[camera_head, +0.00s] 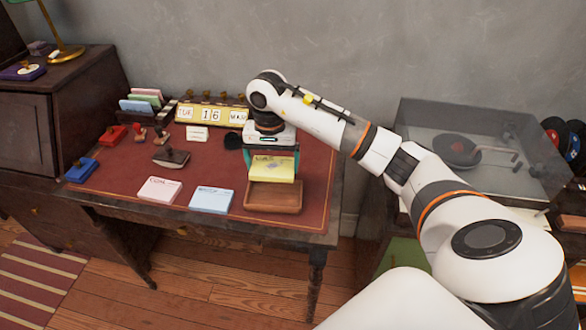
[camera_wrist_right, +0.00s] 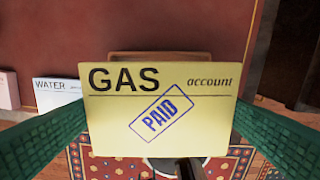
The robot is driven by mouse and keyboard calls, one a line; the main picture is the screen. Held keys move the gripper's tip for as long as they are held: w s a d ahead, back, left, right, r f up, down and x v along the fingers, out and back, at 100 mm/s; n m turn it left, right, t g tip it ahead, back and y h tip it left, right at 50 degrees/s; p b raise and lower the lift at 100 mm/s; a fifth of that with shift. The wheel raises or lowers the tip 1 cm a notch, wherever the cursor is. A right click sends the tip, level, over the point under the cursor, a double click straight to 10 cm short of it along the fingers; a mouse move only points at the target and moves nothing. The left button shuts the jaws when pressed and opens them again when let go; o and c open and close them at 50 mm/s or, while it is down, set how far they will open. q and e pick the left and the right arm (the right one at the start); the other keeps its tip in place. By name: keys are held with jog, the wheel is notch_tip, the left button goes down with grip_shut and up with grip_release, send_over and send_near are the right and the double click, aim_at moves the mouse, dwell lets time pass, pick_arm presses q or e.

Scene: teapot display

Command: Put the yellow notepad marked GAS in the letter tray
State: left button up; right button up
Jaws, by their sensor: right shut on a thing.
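The yellow notepad (camera_head: 272,168) is held between the green fingers of my right gripper (camera_head: 271,163). In the right wrist view the notepad (camera_wrist_right: 120,105) faces me, with GAS, "account" and a blue PAID stamp on it. The wooden letter tray (camera_head: 272,204) sits at the front right of the red desk top, just below the notepad, and looks empty where it shows. In the right wrist view the tray's rim (camera_wrist_right: 160,55) shows behind the notepad, which hides most of the tray. My left gripper is out of view.
A blue WATER notepad (camera_head: 211,200) and a pink notepad (camera_head: 159,190) lie left of the tray. A record player (camera_head: 470,150) is at right.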

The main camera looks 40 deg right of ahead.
send_over(275, 197)
notch_tip(275, 197, down, 6)
jog(key=shift+w+a+f+p, duration=0.1)
jog(key=shift+p, duration=0.25)
notch_tip(275, 197, down, 4)
jog(key=shift+r, duration=0.15)
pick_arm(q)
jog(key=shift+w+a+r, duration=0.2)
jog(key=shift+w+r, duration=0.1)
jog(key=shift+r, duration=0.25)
pick_arm(e)
jog(key=shift+f, duration=0.25)
jog(key=o, duration=0.7)
jog(key=shift+c, duration=0.2)
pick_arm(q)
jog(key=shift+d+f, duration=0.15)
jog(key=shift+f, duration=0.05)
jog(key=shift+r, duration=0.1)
pick_arm(e)
jog(key=shift+r, duration=0.1)
